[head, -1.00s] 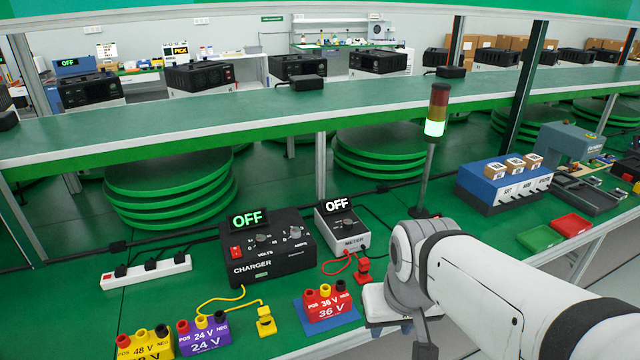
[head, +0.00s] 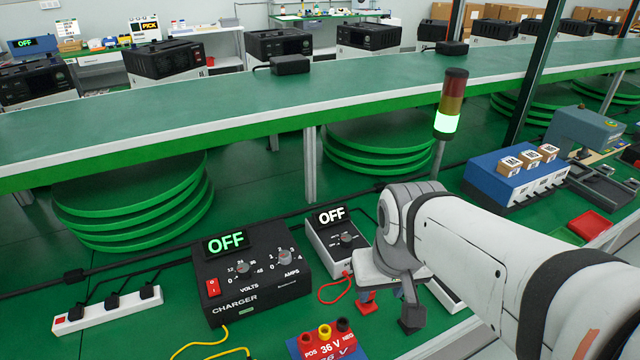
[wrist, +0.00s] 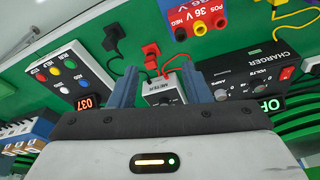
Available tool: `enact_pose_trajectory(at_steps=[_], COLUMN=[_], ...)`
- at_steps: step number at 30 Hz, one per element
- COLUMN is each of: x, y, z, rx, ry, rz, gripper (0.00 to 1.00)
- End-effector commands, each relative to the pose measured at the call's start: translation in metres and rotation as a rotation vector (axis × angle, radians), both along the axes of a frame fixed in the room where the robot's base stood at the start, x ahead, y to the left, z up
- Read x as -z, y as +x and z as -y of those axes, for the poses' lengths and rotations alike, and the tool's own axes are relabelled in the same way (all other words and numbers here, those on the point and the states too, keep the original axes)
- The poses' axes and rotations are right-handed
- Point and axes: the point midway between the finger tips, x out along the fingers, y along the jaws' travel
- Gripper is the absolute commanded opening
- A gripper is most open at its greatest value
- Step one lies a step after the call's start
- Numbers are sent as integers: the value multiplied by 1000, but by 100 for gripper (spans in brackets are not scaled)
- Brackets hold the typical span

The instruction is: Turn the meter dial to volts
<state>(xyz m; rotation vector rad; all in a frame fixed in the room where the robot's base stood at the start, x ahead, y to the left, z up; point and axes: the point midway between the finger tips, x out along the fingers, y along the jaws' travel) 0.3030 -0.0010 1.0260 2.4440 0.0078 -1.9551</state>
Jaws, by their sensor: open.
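The meter (head: 323,250) is a small pale box with a dark face on the green table, right of the charger. Its display (head: 331,216) reads OFF. The dark meter dial (head: 347,239) sits on its face. My gripper (head: 388,300) is in front and to the right of the meter in the head view, fingers apart, with nothing held. In the wrist view, the meter (wrist: 160,92) shows between the two fingers of my gripper (wrist: 161,70), at a distance beyond them. The dial's exact pointer setting is too small to read, and its lower part is partly hidden in the wrist view.
The black charger (head: 250,285), also showing OFF, stands close left of the meter. A red lead with a red plug (head: 367,302) lies near the gripper. A red 36 V battery (head: 327,343) is in front. The signal tower (head: 449,105) glows green behind the arm.

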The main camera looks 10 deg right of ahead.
Motion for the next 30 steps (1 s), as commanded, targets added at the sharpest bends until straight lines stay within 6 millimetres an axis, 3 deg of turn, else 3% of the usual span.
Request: enact_pose_trajectory(at_steps=[5,14,21,25,30], x=[1,19,56,73,84], y=[30,151,242,270,286], z=[6,-2,-19,-27,-32], rx=[-137,-735,-1178,-1328,-1418], ry=[-57,-268,-396,-433,-452], rz=[-40,-221,-388,-452,-493], gripper=[53,53,53,53,53])
